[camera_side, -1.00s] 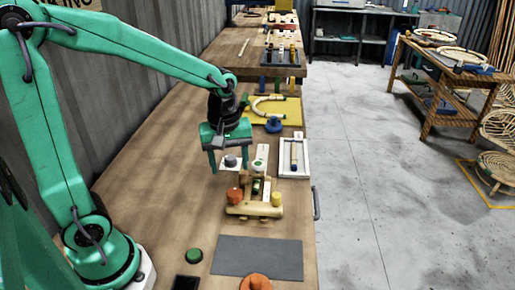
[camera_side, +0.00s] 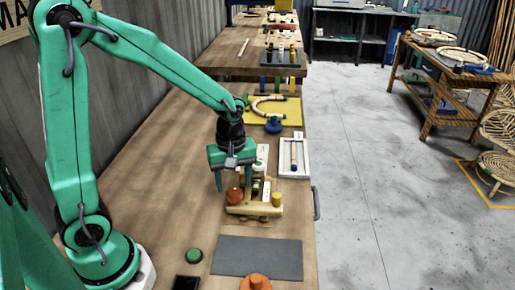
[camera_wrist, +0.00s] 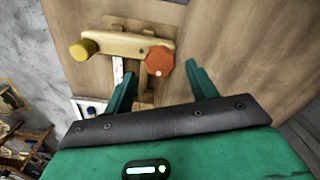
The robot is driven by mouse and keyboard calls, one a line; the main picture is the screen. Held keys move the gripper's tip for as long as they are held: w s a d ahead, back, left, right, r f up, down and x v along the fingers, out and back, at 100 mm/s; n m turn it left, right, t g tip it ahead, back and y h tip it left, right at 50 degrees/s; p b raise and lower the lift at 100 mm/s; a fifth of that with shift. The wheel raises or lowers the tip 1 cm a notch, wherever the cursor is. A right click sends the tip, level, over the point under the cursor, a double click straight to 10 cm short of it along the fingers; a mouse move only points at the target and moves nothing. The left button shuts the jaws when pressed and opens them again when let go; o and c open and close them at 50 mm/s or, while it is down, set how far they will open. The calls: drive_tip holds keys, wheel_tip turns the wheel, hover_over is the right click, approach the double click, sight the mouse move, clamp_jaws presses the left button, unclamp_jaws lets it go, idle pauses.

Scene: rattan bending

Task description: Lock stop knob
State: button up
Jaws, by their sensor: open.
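The wooden bending jig (camera_side: 250,211) stands on the bench, with an orange-red knob (camera_side: 235,195) on its left and a yellow knob (camera_side: 276,198) on its right. Which knob is the stop knob is not labelled. My gripper (camera_side: 236,186) is open, pointing down just above and behind the orange-red knob. In the wrist view, the orange-red faceted knob (camera_wrist: 160,61) appears near and between my fingertips (camera_wrist: 159,72), with no clear contact. The yellow knob (camera_wrist: 82,49) sits at the other end of the wooden bar (camera_wrist: 125,42). My gripper hides part of the jig's rear.
A grey mat (camera_side: 258,258), a green button (camera_side: 194,256) and an orange round piece (camera_side: 256,283) lie in front of the jig. A white framed tray (camera_side: 294,157) and a yellow board (camera_side: 283,110) lie behind. Bare bench is on the left.

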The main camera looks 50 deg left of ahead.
sight(234, 192)
drive_tip(key=shift+f, duration=1.6)
drive_tip(key=c, duration=1)
